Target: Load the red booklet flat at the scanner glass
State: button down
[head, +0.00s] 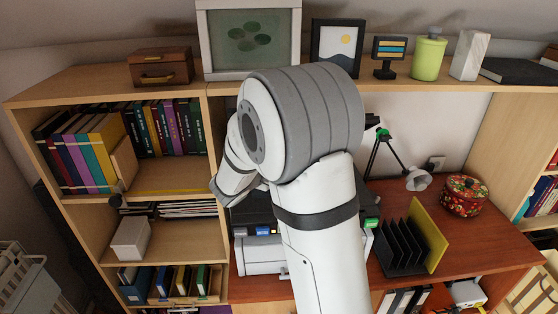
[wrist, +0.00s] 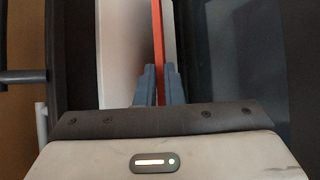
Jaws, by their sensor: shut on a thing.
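In the wrist view the red booklet (wrist: 158,40) shows edge-on as a thin red-orange strip running up from between the fingers. My gripper (wrist: 160,88) is shut on it, with one blue-grey finger on each side. In the head view my arm covers the gripper and the booklet. The scanner (head: 262,256) stands on the desk behind my arm, with small lit buttons on its front. My arm hides much of it, and I cannot make out the glass in the head view. In the wrist view a pale surface (wrist: 122,50) lies left of the booklet, between dark areas.
A shelf unit (head: 160,193) with books stands left of the scanner. To the right on the desk are a black file sorter (head: 400,250) with a yellow-green sheet, a red patterned tin (head: 464,195) and a small lamp (head: 418,180). Desk space near the tin is clear.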

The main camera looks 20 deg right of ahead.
jog(key=shift+f+b, duration=3.95)
jog(key=shift+b, duration=0.9)
jog(key=shift+f, duration=0.15)
jog(key=shift+s+f, duration=0.1)
jog(key=c, duration=1.5)
grip_release()
jog(key=shift+f, duration=0.2)
jog(key=s+a+p, duration=0.1)
jog(key=a, duration=0.1)
jog(key=s+a+g+y+p, duration=0.1)
jog(key=s+a+y+p, duration=0.1)
jog(key=s+a+p, duration=0.1)
jog(key=shift+a+r+g, duration=0.3)
jog(key=shift+r+g, duration=0.1)
jog(key=shift+s+f, duration=0.1)
jog(key=shift+f, duration=0.1)
jog(key=shift+r, duration=0.1)
